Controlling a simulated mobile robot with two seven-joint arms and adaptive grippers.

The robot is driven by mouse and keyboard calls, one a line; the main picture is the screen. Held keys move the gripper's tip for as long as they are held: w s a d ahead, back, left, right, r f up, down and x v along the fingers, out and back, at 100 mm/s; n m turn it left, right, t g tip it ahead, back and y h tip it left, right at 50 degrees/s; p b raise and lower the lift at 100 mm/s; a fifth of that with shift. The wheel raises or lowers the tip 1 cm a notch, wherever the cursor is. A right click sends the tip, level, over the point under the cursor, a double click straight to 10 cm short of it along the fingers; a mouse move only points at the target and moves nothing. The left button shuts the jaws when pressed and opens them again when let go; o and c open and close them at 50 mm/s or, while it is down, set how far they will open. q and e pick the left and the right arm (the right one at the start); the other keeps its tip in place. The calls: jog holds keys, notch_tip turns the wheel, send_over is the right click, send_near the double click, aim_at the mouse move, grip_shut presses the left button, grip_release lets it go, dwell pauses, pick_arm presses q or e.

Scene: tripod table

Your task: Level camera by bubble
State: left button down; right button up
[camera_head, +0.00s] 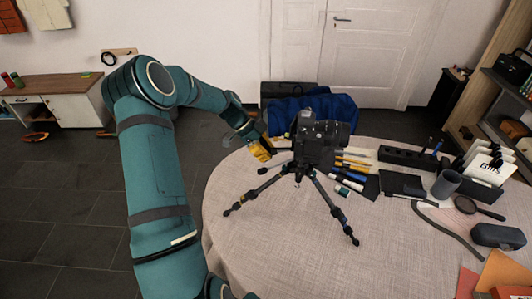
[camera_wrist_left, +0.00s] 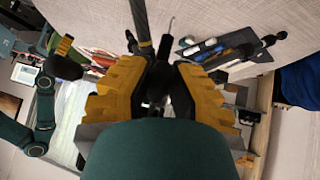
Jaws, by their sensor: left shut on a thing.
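A black camera (camera_head: 320,138) sits on a small black tripod (camera_head: 322,195) with its legs spread on the round table. My left gripper (camera_head: 266,147), with yellow fingers, is at the left side of the tripod head, just below the camera body. In the left wrist view my left gripper (camera_wrist_left: 160,72) is shut on a dark tripod handle (camera_wrist_left: 157,85), largely hidden between the fingers. A tripod leg (camera_wrist_left: 139,18) shows beyond it. The bubble is too small or hidden to make out. My right gripper is not in view.
The round table (camera_head: 265,240) has a pale cloth, clear at the front and left. Right of the tripod lie pens and tools on a dark mat (camera_head: 362,185), a grey cup (camera_head: 446,183), a magnifying glass (camera_head: 467,205) and a dark case (camera_head: 498,236). A blue bag (camera_head: 285,115) is behind the table.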

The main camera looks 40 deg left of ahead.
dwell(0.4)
pick_arm(q)
jog(key=c, duration=0.9)
grip_release()
jog(key=shift+o, duration=0.2)
jog(key=v, duration=1.2)
jog(key=shift+f, duration=0.1)
